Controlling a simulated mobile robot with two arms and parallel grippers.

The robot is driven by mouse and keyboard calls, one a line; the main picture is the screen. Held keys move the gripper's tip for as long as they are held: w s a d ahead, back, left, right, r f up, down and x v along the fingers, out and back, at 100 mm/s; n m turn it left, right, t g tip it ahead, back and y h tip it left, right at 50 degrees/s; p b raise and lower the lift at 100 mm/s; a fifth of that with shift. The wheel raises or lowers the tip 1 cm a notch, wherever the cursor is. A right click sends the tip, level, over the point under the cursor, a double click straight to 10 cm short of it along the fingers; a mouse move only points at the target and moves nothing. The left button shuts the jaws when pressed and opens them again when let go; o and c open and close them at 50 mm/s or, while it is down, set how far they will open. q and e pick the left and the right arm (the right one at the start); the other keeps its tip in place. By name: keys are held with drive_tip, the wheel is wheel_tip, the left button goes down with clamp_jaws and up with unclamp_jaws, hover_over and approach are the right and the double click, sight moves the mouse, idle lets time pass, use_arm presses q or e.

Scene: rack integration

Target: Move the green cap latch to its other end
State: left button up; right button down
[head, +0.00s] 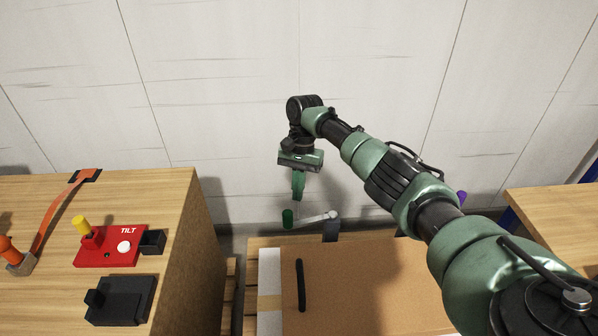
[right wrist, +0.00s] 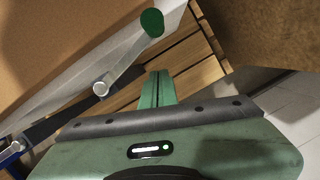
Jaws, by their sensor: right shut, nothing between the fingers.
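The green cap latch is a pale metal bar with a dark green cap (head: 288,218) at its left end. Its right end meets a dark upright post (head: 331,230) at the back edge of the cardboard-topped box. In the right wrist view the green cap (right wrist: 152,22) is at top centre, and the bar (right wrist: 125,64) runs down-left from it. My right gripper (head: 298,196) points down just above and slightly right of the cap in the head view. Its fingers (right wrist: 158,77) are shut and empty, with no clear contact with the latch. My left gripper is out of view.
The box's cardboard top (head: 370,280) carries a black bar handle (head: 300,285). A wooden bench at left holds a red TILT box (head: 110,246), a black block (head: 120,300) and an orange strap (head: 55,215). A purple piece (head: 461,197) shows behind my right arm. Another wooden table (head: 555,215) stands at right.

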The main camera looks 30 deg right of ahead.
drive_tip(key=shift+s+a+f+p, duration=0.15)
drive_tip(key=shift+s+a+p, duration=0.9)
drive_tip(key=shift+s+a, duration=0.4)
